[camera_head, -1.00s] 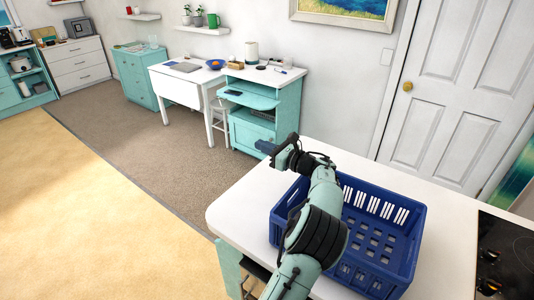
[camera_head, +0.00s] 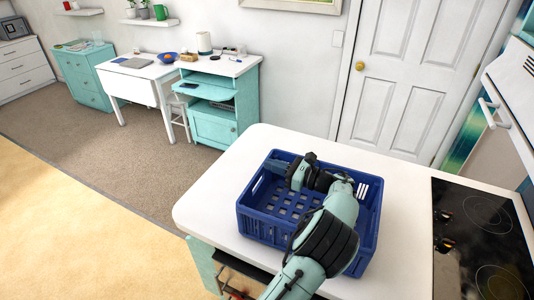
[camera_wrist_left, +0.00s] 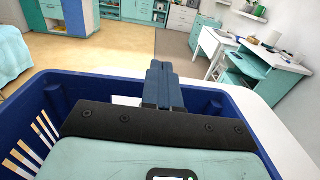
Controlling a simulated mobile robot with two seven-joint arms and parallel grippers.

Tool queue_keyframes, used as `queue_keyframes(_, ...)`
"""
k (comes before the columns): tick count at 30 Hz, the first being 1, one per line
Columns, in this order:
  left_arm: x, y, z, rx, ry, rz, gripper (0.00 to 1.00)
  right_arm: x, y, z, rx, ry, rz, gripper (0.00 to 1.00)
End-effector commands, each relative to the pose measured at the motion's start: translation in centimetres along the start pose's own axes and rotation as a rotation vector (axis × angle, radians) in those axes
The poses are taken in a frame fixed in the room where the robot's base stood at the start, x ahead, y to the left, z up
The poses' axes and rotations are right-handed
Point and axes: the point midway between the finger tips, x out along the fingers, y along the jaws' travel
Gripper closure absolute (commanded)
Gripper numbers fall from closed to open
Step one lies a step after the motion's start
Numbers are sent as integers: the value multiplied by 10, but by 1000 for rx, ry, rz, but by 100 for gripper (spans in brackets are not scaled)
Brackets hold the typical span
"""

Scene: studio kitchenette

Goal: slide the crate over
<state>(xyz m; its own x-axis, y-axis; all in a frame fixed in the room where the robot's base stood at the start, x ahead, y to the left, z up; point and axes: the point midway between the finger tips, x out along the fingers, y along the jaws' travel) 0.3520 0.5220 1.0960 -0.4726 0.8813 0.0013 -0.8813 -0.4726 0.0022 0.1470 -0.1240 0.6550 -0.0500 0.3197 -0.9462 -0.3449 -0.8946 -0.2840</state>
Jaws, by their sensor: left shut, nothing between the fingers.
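A dark blue slatted crate (camera_head: 262,228) sits on the white counter (camera_head: 205,205). It appears empty, with square holes in its floor. My left arm reaches across its front and right side and hides part of them. My left gripper (camera_head: 272,164) is shut and empty at the crate's back-left rim. In the left wrist view, its closed blue fingers (camera_wrist_left: 163,82) point out across the rim, and the crate's slatted wall (camera_wrist_left: 45,120) shows at the left. I cannot tell whether the fingers touch the rim. My right gripper is not in view.
A black cooktop (camera_head: 480,235) lies to the right of the crate. The counter is bare to the left of the crate and behind it. A teal cabinet (camera_head: 215,120) and a white table (camera_head: 135,85) stand beyond, across the carpet.

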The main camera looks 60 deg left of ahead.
Motion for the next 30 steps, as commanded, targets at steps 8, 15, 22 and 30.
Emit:
queue_keyframes(8, 1, 0, -51, 2, -1, 1, 100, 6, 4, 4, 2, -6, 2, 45)
queue_keyframes(15, 10, 0, -55, -1, 0, 2, 100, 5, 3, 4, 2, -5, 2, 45)
queue_keyframes(22, 11, 0, -55, -1, 0, 1, 100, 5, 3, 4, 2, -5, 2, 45)
queue_keyframes(30, 25, -8, -52, -2, -2, 4, 100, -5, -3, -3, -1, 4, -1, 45)
